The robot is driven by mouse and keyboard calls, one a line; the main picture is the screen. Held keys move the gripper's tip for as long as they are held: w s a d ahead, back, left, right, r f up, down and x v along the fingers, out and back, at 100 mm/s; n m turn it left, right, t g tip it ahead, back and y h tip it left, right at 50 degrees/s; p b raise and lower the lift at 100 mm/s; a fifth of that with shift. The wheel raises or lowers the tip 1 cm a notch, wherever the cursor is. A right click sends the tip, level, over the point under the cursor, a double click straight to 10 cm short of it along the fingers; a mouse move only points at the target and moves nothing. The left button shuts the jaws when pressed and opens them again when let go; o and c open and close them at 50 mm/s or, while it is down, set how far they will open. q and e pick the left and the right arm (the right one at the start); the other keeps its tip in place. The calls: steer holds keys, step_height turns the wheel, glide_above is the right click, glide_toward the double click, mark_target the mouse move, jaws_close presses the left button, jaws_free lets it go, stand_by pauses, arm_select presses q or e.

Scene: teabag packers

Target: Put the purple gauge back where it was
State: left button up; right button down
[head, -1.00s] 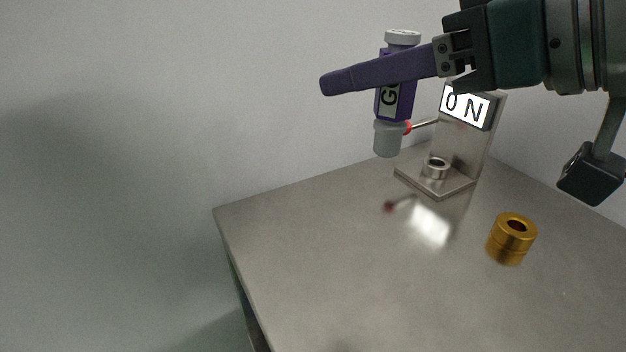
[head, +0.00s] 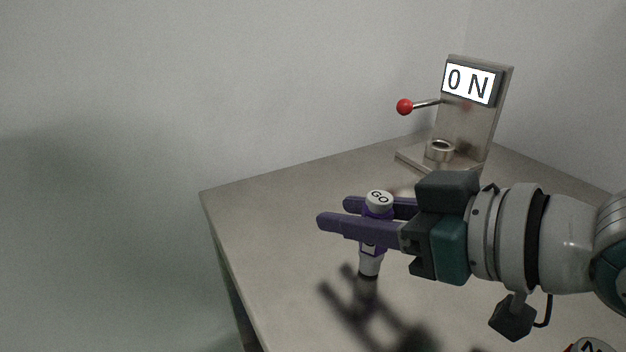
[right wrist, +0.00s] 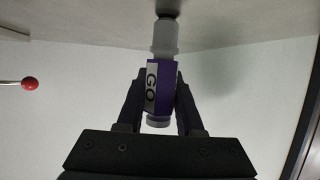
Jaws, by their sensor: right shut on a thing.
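The purple gauge (head: 370,262), with a grey cap marked GO and a pale lower end, stands roughly upright in my right gripper (head: 341,214). The fingers are shut on its purple body. The gauge (right wrist: 159,88) also shows between the fingers (right wrist: 157,90) in the right wrist view. Its lower end is close to the tabletop; I cannot tell whether it touches. My left gripper is not in view.
A metal stand (head: 466,128) with an ON sign (head: 469,83), a red-knobbed lever (head: 404,107) and a metal ring (head: 440,150) is behind my right arm. A capped thing (head: 592,346) is partly visible at the bottom right. The table's left part (head: 270,230) is clear.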

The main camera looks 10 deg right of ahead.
steer(key=shift+r, duration=0.1)
steer(key=shift+f, duration=0.25)
steer(key=c, duration=0.6)
jaws_free()
steer(key=shift+o, duration=0.2)
steer(key=shift+r, duration=0.1)
steer(key=shift+r, duration=0.2)
steer(key=p+v, duration=0.3)
steer(key=v, duration=0.9)
steer(key=shift+p, duration=0.35)
